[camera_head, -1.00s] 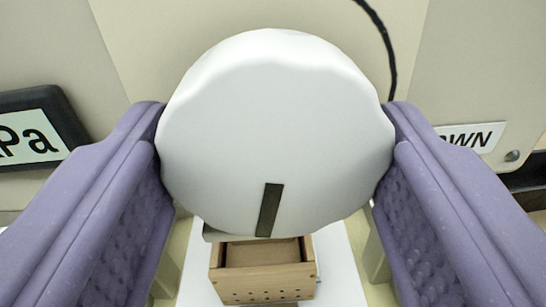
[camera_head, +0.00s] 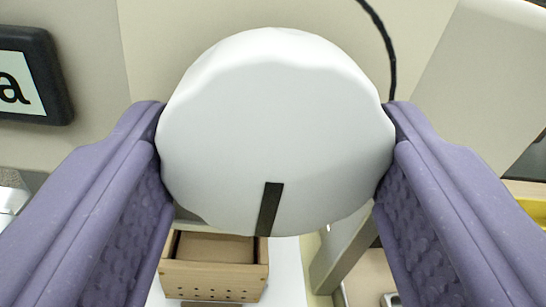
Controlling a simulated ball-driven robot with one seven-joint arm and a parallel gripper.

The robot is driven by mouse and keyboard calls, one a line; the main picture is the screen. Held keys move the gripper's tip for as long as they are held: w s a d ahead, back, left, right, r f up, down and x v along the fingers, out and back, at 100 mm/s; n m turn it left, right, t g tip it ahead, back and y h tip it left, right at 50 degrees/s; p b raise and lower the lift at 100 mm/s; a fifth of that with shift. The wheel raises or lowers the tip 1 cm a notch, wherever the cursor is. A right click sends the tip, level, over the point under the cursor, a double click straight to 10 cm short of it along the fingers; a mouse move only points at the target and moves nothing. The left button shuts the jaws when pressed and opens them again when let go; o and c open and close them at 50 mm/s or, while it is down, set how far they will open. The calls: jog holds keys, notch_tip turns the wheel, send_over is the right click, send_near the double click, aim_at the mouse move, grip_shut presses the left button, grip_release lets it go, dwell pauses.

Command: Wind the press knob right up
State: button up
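The press knob (camera_head: 275,130) is a white, scalloped disc that fills the middle of the view. A dark marker line (camera_head: 269,209) is on its face, near the lower edge, a little left of centre. My gripper (camera_head: 276,145) has purple padded fingers, one on each side of the knob. Both fingertips press against its rim, so the gripper is shut on the knob. Whatever is behind the knob is hidden.
A dark-framed display (camera_head: 35,75) is at upper left. A black cable (camera_head: 388,45) hangs behind the knob at right.

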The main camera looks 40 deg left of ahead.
jog(key=o, duration=1)
jog(key=shift+o, duration=0.2)
jog(key=p+v, duration=0.2)
jog(key=v, duration=0.5)
jog(key=shift+s+d, duration=0.25)
jog(key=shift+d, duration=0.05)
